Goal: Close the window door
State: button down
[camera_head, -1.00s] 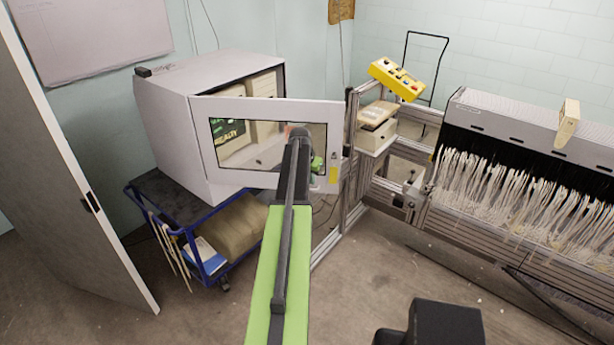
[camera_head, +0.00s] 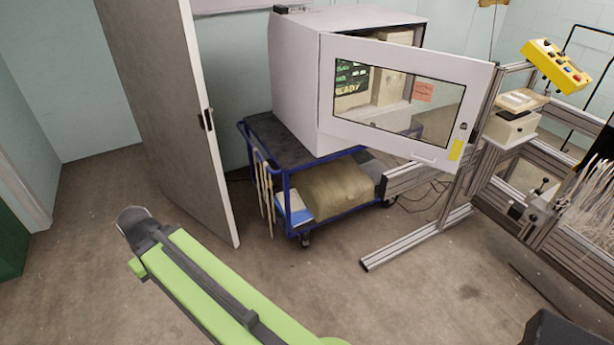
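The window door (camera_head: 400,58) is a white panel with a large glass pane, hinged on a white box-shaped cabinet (camera_head: 290,75). It stands open, swung out to the right, and the cabinet's interior shows above and through it. The fingers cannot be made out.
The cabinet stands on a blue cart (camera_head: 291,182) with a sack on its lower shelf. A tall grey door panel (camera_head: 165,110) stands left of it. A metal frame (camera_head: 412,240) and a yellow control box (camera_head: 556,66) are at the right.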

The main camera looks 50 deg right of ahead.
aim_at(475, 75)
jog(key=u, duration=1.35)
jog(key=k, duration=1.4)
jog(key=z, duration=1.65)
jog(key=i, duration=1)
